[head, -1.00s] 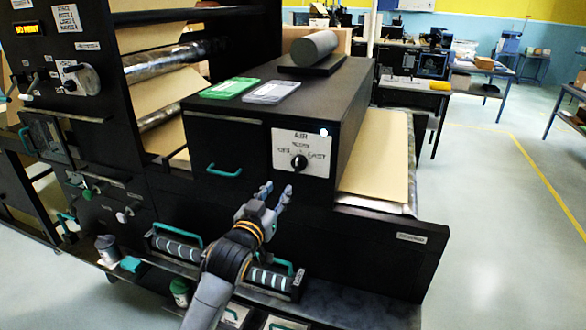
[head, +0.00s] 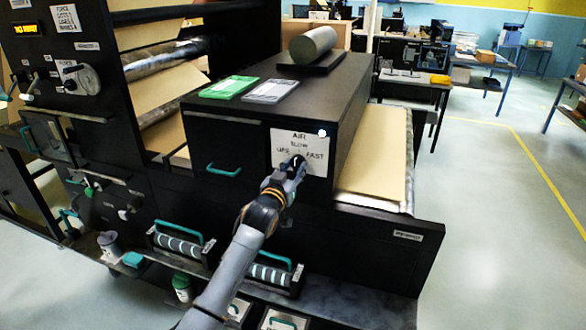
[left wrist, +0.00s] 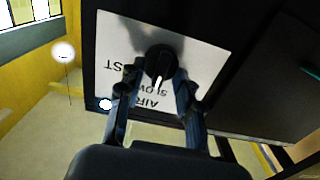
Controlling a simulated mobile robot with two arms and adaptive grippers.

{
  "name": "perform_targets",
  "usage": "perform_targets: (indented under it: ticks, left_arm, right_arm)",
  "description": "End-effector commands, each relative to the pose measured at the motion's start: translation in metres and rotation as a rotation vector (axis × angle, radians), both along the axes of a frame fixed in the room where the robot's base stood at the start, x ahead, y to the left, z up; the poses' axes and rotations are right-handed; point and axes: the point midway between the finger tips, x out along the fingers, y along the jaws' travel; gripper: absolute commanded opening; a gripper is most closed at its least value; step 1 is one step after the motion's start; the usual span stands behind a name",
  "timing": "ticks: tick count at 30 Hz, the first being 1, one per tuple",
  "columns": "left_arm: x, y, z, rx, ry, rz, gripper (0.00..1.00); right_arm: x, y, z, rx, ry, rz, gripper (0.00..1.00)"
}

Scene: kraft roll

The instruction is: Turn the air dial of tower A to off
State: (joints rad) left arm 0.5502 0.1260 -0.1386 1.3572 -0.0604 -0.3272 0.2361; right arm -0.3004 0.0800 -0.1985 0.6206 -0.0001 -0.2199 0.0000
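The air dial (left wrist: 159,62) is a black round knob on a white panel (head: 312,142) on the front of a black cabinet. The panel reads AIR, with OFF at left, SLOW at top and FAST at right. In the left wrist view the lettering is upside down, and the knob's white pointer mark faces the SLOW side. My left gripper (head: 291,168) is at the dial; in the left wrist view its two fingers (left wrist: 156,82) stand on either side of the knob, apparently with a small gap on one side. My right gripper is out of view.
A white light (head: 323,133) sits at the panel's upper right corner. A teal handle (head: 223,170) is left of the panel. Green (head: 230,87) and grey (head: 271,91) plates and a grey cylinder (head: 312,45) lie on top. Rollers with teal handles (head: 178,245) sit below.

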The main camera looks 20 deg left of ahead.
Motion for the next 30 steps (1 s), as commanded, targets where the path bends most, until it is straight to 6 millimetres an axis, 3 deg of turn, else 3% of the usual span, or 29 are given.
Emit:
perform_targets:
  ticks: [3,9,20,30]
  left_arm:
    - [-0.0001,-0.0002,0.0002,0.000,0.000,0.000,0.35]
    - [-0.0003,-0.0001,0.0002,0.000,0.000,0.000,0.00]
    - [-0.0003,0.0001,0.0004,-0.026,0.001,0.000,0.00]
    - [-0.0002,0.0003,0.0008,-0.222,0.008,-0.001,0.00]
  right_arm:
    - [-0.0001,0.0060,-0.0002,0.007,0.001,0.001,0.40]
    - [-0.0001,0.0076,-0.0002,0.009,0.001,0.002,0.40]
    - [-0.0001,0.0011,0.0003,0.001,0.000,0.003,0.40]
    - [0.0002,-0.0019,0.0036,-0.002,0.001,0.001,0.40]
